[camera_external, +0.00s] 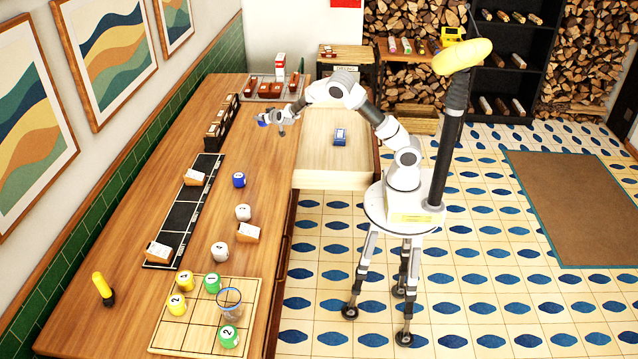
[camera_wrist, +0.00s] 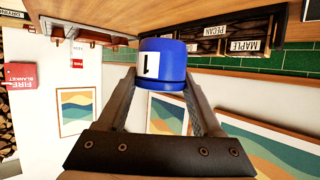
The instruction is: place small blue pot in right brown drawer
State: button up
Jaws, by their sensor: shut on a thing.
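My gripper (camera_external: 270,121) is shut on a small blue pot (camera_wrist: 163,62) with a white label and a black mark. The held pot also shows in the external view (camera_external: 262,119), above the counter near its right edge, left of the open drawer. The open drawer (camera_external: 325,172) has a pale wood inside and a brown front on its right. A blue item with a pale label (camera_external: 340,137) lies inside it. Another blue pot (camera_external: 239,180) with a white label stands on the wooden counter (camera_external: 255,205), below my gripper in the picture.
A dark rack of boxes (camera_external: 219,122) and a tray of red-brown items (camera_external: 262,87) stand farther back on the counter. White pots (camera_external: 220,252), a black strip tray (camera_external: 183,215) and a wooden grid board (camera_external: 185,337) with coloured pots lie nearer. Much of the drawer floor is clear.

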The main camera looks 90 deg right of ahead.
jog(key=s+d+f+m+g+h+b, duration=0.1)
jog(key=s+d+f, duration=0.1)
jog(key=s, duration=0.2)
jog(key=s+d+f+m+g+b, duration=0.1)
jog(key=s+d+f+m+g, duration=0.1)
jog(key=s+d, duration=0.1)
jog(key=s+d+f+m+g+h+b, duration=0.1)
jog(key=s+d+f+b, duration=0.1)
jog(key=s, duration=0.3)
jog(key=shift+d+h, duration=0.2)
jog(key=shift+h, duration=0.1)
jog(key=s+d+f+m+g+b, duration=0.1)
jog(key=s+f+m+g+b, duration=0.2)
jog(key=s, duration=0.7)
jog(key=s+f+m+g+y+b, duration=0.1)
jog(key=s+f+m+g+b, duration=0.25)
jog(key=s, duration=0.65)
jog(key=s+d+f+m+g+b, duration=0.1)
jog(key=s+f+m+g, duration=0.3)
jog(key=s, duration=0.7)
jog(key=shift+g+y, duration=0.3)
jog(key=shift+g, duration=0.45)
jog(key=shift+s+a+f+b, duration=0.15)
jog(key=shift+f+b, duration=0.8)
jog(key=shift+f, duration=1.35)
jog(key=shift+s+a+f+b, duration=0.15)
jog(key=shift+f+b, duration=0.75)
jog(key=shift+f, duration=1.4)
jog(key=shift+f, duration=0.65)
jog(key=o, duration=1.5)
